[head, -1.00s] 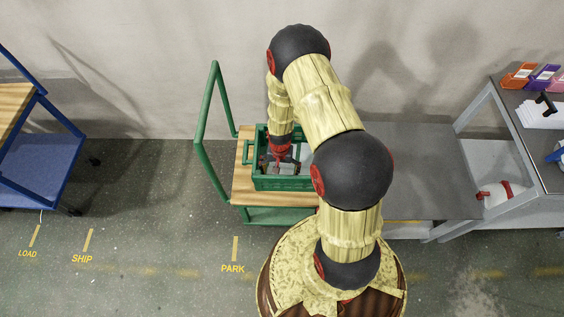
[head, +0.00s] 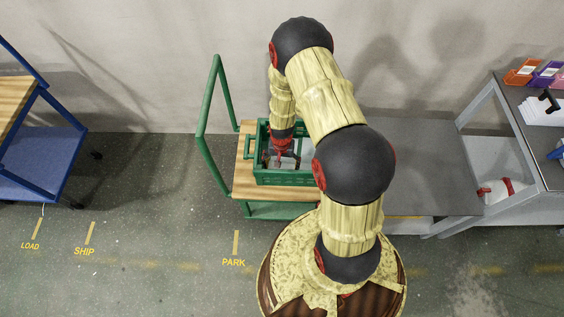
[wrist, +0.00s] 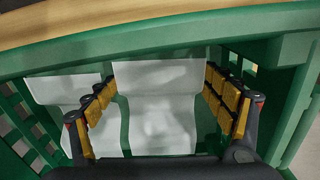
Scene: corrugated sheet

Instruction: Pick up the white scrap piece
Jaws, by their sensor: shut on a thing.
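A white scrap piece (wrist: 160,118), bent with ridges across it, lies between my fingers in the wrist view. My gripper (wrist: 158,88) is shut on it, with the yellow finger pads at its left and right edges. A second white piece (wrist: 62,90) lies to the left, partly behind my left finger. Both are inside the green crate (wrist: 180,38). In the head view my gripper (head: 283,155) reaches down into the crate (head: 288,178); the white pieces there are small and mostly hidden.
The crate stands on a wooden-topped green trolley (head: 243,180) with a tall handle (head: 203,110) at left. A grey bench (head: 425,165) lies to the right, with a shelf (head: 552,150) of bins beyond. A blue cart (head: 42,160) is far left; the floor between is clear.

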